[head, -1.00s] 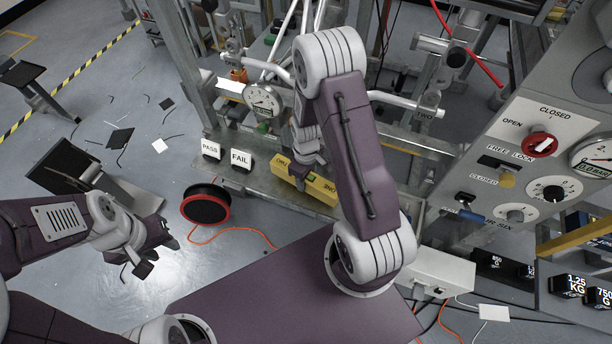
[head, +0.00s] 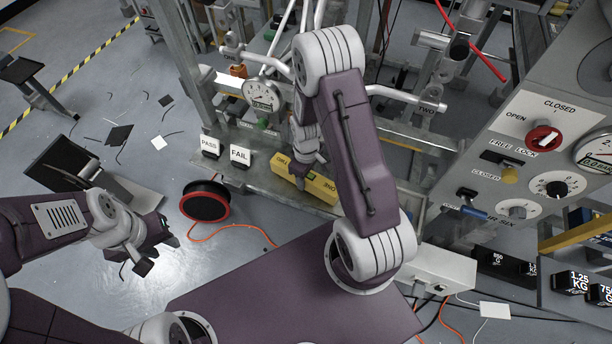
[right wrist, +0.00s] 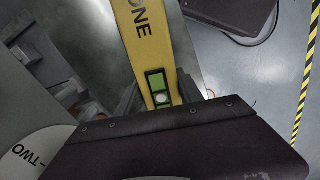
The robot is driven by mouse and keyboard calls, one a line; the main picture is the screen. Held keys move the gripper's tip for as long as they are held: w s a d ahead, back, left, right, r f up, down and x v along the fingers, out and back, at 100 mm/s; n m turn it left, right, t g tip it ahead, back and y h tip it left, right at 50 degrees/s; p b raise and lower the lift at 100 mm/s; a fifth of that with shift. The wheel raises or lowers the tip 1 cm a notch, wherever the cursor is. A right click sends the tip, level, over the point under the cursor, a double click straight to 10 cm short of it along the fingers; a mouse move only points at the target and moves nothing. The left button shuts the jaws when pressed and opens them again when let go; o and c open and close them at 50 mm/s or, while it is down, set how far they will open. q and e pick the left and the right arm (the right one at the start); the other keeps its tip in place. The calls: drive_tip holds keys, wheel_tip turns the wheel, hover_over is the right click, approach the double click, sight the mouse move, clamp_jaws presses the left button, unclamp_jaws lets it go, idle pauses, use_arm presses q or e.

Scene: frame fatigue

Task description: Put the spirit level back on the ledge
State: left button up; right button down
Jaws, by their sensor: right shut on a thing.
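The spirit level (head: 318,185) is a yellow bar with dark lettering, in front of the test frame in the head view. In the right wrist view the level (right wrist: 152,52) runs up from the jaws, with "ONE" and a green vial on it. My right gripper (head: 307,168) is shut on it; its fingers are partly hidden by my arm. The grey metal ledge (head: 238,181) runs along the frame's foot, just behind the level. I cannot tell whether the level touches it. My left gripper (head: 156,258) is open and empty, over the floor at left.
A round dial gauge (head: 262,95) hangs above. A black and red cable reel (head: 206,203) lies on the floor. A control panel (head: 540,150) and weights (head: 571,284) are at right.

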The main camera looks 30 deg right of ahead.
drive_tip(key=shift+f, duration=0.4)
drive_tip(key=c, duration=0.7)
unclamp_jaws()
drive_tip(key=shift+r, duration=0.15)
wheel_tip(320, 180, up, 9)
drive_tip(key=shift+f+p, duration=0.1)
drive_tip(key=shift+p, duration=0.9)
